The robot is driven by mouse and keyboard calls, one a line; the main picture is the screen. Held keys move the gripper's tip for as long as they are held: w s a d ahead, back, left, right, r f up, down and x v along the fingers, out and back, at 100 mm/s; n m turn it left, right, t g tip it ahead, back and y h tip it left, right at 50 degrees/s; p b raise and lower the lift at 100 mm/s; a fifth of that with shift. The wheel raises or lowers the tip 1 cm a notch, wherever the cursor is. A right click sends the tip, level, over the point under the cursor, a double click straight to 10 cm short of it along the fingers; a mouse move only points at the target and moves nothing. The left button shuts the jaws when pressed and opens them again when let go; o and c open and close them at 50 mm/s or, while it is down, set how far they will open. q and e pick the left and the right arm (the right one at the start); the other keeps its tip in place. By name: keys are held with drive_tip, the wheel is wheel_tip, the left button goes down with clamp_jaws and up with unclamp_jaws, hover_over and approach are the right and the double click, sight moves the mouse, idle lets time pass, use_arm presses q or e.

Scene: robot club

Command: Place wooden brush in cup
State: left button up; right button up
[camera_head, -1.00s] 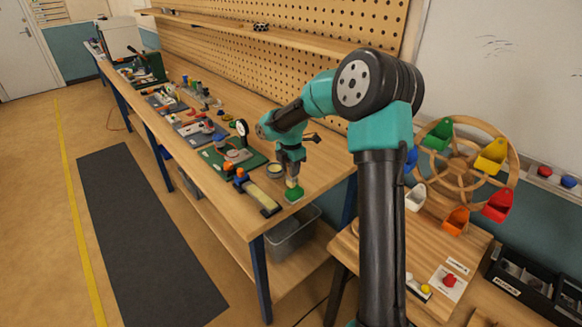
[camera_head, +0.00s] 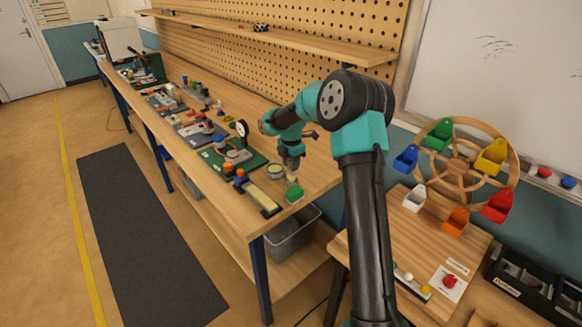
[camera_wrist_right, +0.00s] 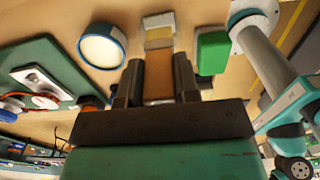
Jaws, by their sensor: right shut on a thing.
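The wooden brush (camera_wrist_right: 158,82) has a brown block between my right gripper's fingers (camera_wrist_right: 158,68), with a pale end beyond them in the right wrist view. My right gripper (camera_head: 291,170) is shut on it above the near end of the long workbench. Only a small pale tip of the brush shows in the head view. The cup (camera_head: 275,171) is round with a pale inside, just left of the gripper. In the right wrist view the cup (camera_wrist_right: 102,46) has a blue rim and lies left of the brush, apart from it. My left gripper is not in view.
A green block (camera_head: 294,194) sits near the bench's end; it also shows in the right wrist view (camera_wrist_right: 212,52). A yellow-topped strip (camera_head: 260,195) and a green board (camera_head: 219,168) lie left. A wheel with coloured bins (camera_head: 455,172) stands right.

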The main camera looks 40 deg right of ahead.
drive_tip(key=shift+f, duration=0.75)
drive_tip(key=shift+f, duration=0.15)
drive_tip(key=o, duration=0.9)
wheel_tip(320, 180, up, 12)
drive_tip(key=shift+r, duration=0.15)
